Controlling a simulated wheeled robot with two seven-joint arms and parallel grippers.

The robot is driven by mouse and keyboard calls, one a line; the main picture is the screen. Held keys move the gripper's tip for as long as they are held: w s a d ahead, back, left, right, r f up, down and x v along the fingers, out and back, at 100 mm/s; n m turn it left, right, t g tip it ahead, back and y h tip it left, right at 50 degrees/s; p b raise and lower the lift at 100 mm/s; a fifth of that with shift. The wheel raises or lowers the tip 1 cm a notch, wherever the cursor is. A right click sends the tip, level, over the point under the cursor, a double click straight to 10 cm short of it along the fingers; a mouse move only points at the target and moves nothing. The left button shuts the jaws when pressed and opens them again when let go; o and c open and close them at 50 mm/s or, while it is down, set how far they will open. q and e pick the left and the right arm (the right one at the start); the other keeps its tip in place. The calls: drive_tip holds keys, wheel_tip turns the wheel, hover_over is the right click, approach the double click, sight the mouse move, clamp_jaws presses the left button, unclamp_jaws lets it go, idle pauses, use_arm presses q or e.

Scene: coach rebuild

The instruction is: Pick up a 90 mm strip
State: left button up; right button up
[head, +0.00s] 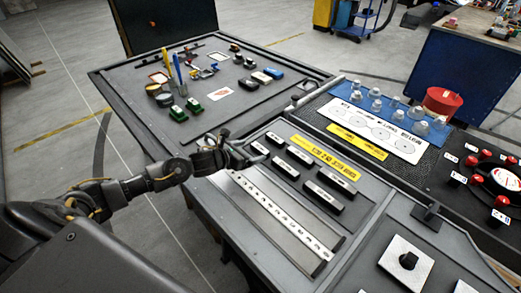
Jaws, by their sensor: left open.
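Several short dark strips with pale tops lie in a recessed panel of the bench; one (300,155) is in the middle and another (322,196) is at the near right. Their lengths cannot be read. My left gripper (241,153) is open at the left edge of this panel, beside the leftmost strip (259,148). Whether it touches that strip cannot be told. A yellow label with black print (325,157) lies behind the strips. My right gripper is not in view.
A long white marked scale (282,217) lies in front of the strips. A grey tray (215,80) with small tools and blocks is behind left. A blue mat (385,112) with clear pieces, a red container (441,101) and red knobs (501,202) are at the right.

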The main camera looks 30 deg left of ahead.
sight(260, 148)
use_arm(q)
drive_tip(key=shift+w+d+p, duration=0.1)
drive_tip(key=shift+w+p, duration=0.15)
drive_tip(key=shift+p, duration=0.05)
drive_tip(key=p+x, duration=0.1)
drive_tip(key=x, duration=0.2)
drive_tip(key=shift+w+d, duration=0.1)
drive_tip(key=shift+w, duration=0.2)
drive_tip(key=shift+w+d+f, duration=0.15)
drive_tip(key=shift+w+f, duration=0.15)
drive_tip(key=shift+w, duration=0.05)
drive_tip(key=c, duration=0.7)
drive_tip(key=shift+c, duration=0.3)
drive_tip(key=shift+r, duration=0.6)
drive_tip(key=s+d+r+b, duration=0.4)
drive_tip(key=s+d+r, duration=0.2)
drive_tip(key=s+r, duration=0.5)
drive_tip(key=shift+s+r, duration=0.4)
drive_tip(key=shift+s, duration=0.4)
